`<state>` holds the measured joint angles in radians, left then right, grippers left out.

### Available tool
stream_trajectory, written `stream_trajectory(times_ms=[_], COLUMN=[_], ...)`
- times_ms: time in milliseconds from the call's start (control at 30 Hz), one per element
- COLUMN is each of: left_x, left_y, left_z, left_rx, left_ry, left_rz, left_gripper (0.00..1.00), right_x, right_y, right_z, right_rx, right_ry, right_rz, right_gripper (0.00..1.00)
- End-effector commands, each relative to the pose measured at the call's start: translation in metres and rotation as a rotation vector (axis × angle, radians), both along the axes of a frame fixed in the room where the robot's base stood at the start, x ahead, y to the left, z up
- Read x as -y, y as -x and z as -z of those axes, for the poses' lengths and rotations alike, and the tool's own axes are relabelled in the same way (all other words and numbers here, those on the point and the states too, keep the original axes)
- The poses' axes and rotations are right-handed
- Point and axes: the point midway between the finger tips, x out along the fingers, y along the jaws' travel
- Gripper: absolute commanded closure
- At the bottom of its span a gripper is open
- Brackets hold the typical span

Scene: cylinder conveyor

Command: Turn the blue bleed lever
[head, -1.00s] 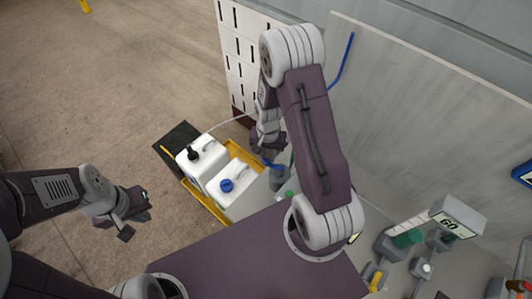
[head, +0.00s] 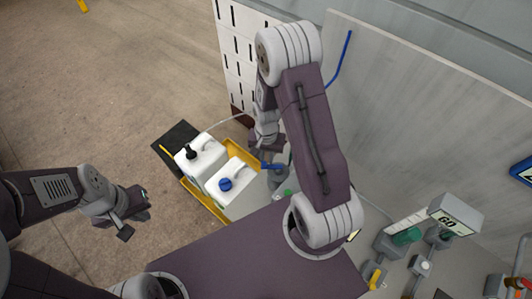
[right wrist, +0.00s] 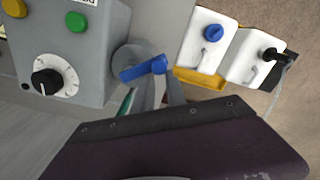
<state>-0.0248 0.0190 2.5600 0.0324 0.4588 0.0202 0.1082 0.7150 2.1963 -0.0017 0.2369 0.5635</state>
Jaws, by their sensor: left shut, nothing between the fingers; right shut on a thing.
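The blue bleed lever (right wrist: 142,69) sticks out from a round grey fitting on a grey control box in the right wrist view. It also shows in the head view (head: 271,165), partly covered by my right arm. My right gripper (right wrist: 161,73) is shut on the free end of the lever. In the head view the right gripper (head: 268,152) is at the lever, with its fingertips mostly hidden. My left gripper (head: 132,216) is shut and empty, out over the floor at the left, away from the lever.
The control box (right wrist: 75,60) carries a black dial (right wrist: 47,82), a green button (right wrist: 75,21) and a yellow button (right wrist: 14,7). Two white jugs (head: 203,160) stand in a yellow tray (head: 206,204) beside it. A grey wall panel (head: 400,110) rises at the right.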

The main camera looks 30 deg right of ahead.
Motion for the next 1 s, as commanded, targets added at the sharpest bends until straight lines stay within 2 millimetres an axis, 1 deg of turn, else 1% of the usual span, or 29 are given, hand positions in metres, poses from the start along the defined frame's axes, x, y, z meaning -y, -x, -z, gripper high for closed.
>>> stream_trajectory(times_ms=[33,367,600,1000], left_x=[0.0,0.0,0.0,0.0], left_y=[0.0,0.0,0.0,0.0], left_z=[0.0,0.0,0.0,0.0], left_rx=[0.0,0.0,0.0,0.0], left_ry=[0.0,0.0,0.0,0.0], left_rz=[0.0,0.0,0.0,0.0], left_gripper=[1.0,1.0,1.0,1.0], right_x=[-0.001,-0.002,-0.004,-0.004], right_y=[0.003,0.002,0.014,0.018], right_z=[0.0,0.0,0.0,0.0], right_rx=[-0.005,0.003,0.004,0.004], right_ry=[0.0,0.0,0.0,0.0], right_rz=[0.001,0.002,0.002,0.002], right_gripper=[1.0,1.0,1.0,1.0])
